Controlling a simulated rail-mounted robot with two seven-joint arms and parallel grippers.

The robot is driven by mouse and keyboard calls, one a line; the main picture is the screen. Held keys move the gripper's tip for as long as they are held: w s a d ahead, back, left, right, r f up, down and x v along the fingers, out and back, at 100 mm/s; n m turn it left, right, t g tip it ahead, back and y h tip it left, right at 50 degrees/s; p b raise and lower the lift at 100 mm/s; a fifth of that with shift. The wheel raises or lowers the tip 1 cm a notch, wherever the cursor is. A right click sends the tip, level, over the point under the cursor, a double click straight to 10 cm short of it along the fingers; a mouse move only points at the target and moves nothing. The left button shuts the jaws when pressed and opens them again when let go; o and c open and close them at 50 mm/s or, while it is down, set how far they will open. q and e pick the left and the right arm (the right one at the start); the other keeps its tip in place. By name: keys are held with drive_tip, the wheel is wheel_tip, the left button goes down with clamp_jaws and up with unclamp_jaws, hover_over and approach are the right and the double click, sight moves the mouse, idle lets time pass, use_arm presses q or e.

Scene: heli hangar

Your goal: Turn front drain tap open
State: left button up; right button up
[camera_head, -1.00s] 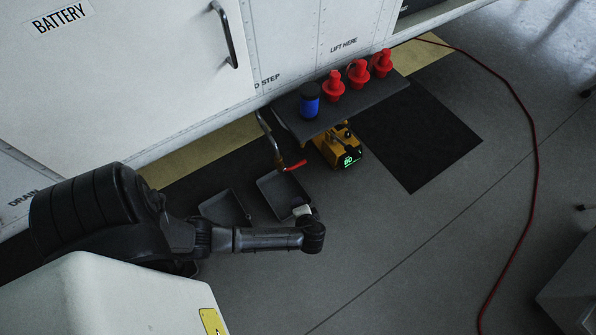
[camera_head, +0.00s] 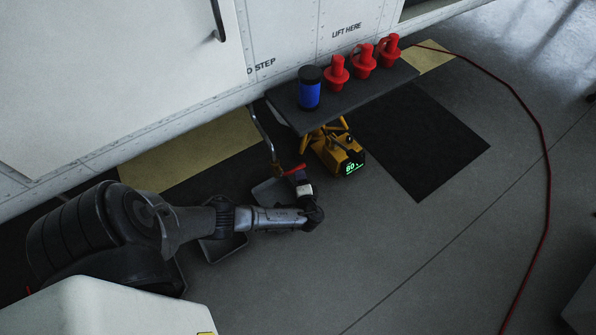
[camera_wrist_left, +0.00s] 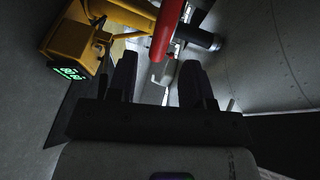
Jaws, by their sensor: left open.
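The drain tap's red lever (camera_head: 293,170) sits at the lower end of a thin metal pipe (camera_head: 262,130) that comes down beside the aircraft's white side. My left gripper (camera_head: 299,177) is right at the lever in the head view, and its wrist hides part of the area. In the left wrist view the red lever (camera_wrist_left: 165,30) runs up and down just beyond the fingertips. My left gripper (camera_wrist_left: 158,68) is open there, its two dark fingers apart with nothing visibly held. I cannot tell whether a finger touches the lever. My right gripper is not in view.
Two dark trays lie on the floor under the pipe, one at the front (camera_head: 224,248), one behind (camera_head: 268,190), partly hidden by my arm. A yellow device with a green display (camera_head: 340,152) stands close right. A dark shelf (camera_head: 360,98) above carries red plugs (camera_head: 363,62) and a blue canister (camera_head: 309,90).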

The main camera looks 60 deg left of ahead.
sight(298, 168)
use_arm(q)
drive_tip(key=shift+b+x, duration=1.1)
drive_tip(key=shift+x, duration=1.85)
drive_tip(key=shift+c, duration=0.4)
drive_tip(key=shift+c, duration=0.8)
clamp_jaws()
